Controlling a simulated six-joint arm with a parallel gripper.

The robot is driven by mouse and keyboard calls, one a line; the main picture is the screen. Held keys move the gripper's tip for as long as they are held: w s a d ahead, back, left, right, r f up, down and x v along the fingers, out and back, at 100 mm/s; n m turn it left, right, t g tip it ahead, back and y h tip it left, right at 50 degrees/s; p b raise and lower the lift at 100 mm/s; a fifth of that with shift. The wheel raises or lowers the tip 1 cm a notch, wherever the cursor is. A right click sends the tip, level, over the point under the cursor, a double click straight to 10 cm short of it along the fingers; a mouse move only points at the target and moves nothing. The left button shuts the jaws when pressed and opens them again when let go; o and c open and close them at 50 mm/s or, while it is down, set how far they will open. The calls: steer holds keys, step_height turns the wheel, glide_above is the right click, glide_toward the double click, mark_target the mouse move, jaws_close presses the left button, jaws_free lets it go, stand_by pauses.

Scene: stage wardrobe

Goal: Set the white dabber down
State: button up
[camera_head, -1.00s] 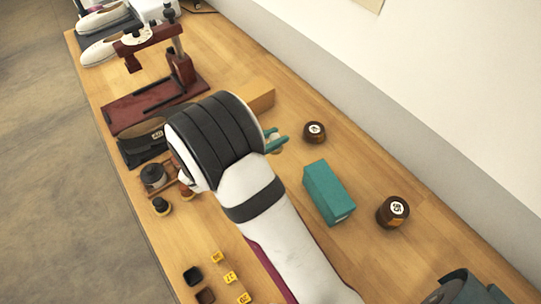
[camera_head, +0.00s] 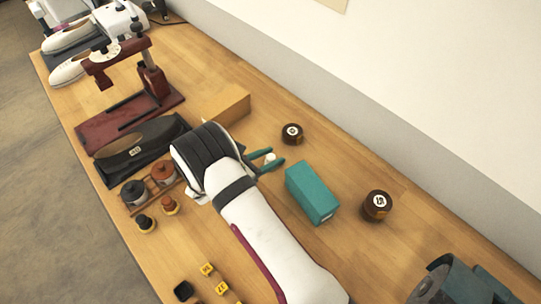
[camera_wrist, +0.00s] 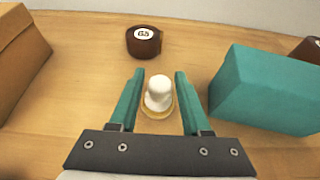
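The white dabber (camera_wrist: 158,92) has a rounded white top and a pale yellowish base. It stands upright on the wooden table between the two teal fingers of my gripper (camera_wrist: 158,97), with a gap on each side. My gripper is open around it and does not grip it. In the head view, my gripper (camera_head: 266,161) is low over the table, and the white top of the dabber (camera_head: 270,157) shows between the fingers.
A teal box (camera_head: 312,193) lies close to the right of my gripper. A tan block (camera_head: 225,102) is behind. Left of my arm are a pot rack (camera_head: 150,190), a dark dabber (camera_head: 145,224) and a rust-coloured dabber (camera_head: 169,206).

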steer(key=shift+o, duration=0.8)
steer(key=v, duration=1.2)
steer(key=s+d+r+m+g+y, duration=0.1)
steer(key=s+d+r+m+g, duration=0.45)
steer(key=d+m, duration=0.35)
steer(key=s+d+r+m+g+y, duration=0.2)
steer(key=s+d+r+m+g, duration=0.4)
steer(key=d+m, duration=0.4)
steer(key=s+a+r+m+t+y, duration=0.1)
steer(key=s+r+m+y, duration=0.1)
steer(key=s+m+y, duration=0.2)
steer(key=s+a+r+m+t+y, duration=0.1)
steer(key=s+m+y, duration=0.3)
steer(key=s+m, duration=0.4)
steer(key=shift+s+a+r+m, duration=0.15)
steer(key=shift+a+r+m, duration=0.25)
steer(key=shift+m, duration=0.4)
